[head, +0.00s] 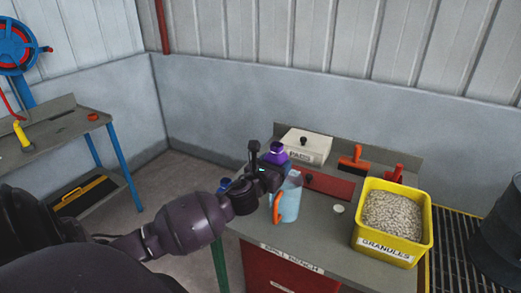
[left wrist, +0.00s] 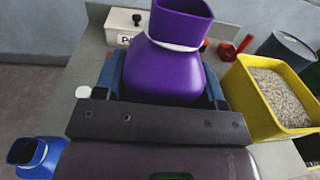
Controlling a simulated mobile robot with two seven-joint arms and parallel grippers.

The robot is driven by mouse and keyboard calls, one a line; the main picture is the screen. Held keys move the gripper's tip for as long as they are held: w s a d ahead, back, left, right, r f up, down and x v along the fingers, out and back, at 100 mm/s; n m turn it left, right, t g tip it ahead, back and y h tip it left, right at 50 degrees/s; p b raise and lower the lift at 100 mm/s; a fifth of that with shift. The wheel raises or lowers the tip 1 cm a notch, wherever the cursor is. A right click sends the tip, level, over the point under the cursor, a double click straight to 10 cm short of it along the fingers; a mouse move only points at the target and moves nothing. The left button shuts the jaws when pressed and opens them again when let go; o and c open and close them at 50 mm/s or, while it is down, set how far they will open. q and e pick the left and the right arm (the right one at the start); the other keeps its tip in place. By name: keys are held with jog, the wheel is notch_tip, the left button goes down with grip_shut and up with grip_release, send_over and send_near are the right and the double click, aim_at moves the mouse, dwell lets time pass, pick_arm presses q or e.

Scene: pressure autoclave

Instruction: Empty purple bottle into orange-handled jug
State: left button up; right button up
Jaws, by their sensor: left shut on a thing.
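My left gripper (head: 268,176) is shut on the purple bottle (head: 275,154), which shows behind and above it in the head view. In the left wrist view the purple bottle (left wrist: 165,75) fills the space between the fingers, with a pale ring at its neck. It looks roughly upright; its contents are hidden. The bottle is above and slightly left of the jug; I cannot tell the gap. My right gripper is not in view.
A yellow granules bin (head: 425,222) stands right on the bench (head: 318,240). A white box (head: 305,146) and orange-handled tools (head: 355,158) are at the back. A blue bottle (left wrist: 36,155) is beside the gripper. A dark drum (head: 503,235) stands far right.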

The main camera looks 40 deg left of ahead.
pick_arm(q)
jog(key=w+a+n+y, duration=0.1)
jog(key=a, duration=0.5)
jog(key=shift+r+y, duration=0.2)
jog(key=shift+y, duration=0.1)
jog(key=shift+w, duration=0.1)
jog(key=shift+w+d+r+m+p, duration=0.1)
jog(key=shift+d+r+m+p, duration=0.2)
jog(key=shift+m+p, duration=0.35)
jog(key=shift+w+d+r+m+p, duration=0.1)
jog(key=shift+d+m+p, duration=0.3)
jog(key=shift+p, duration=0.45)
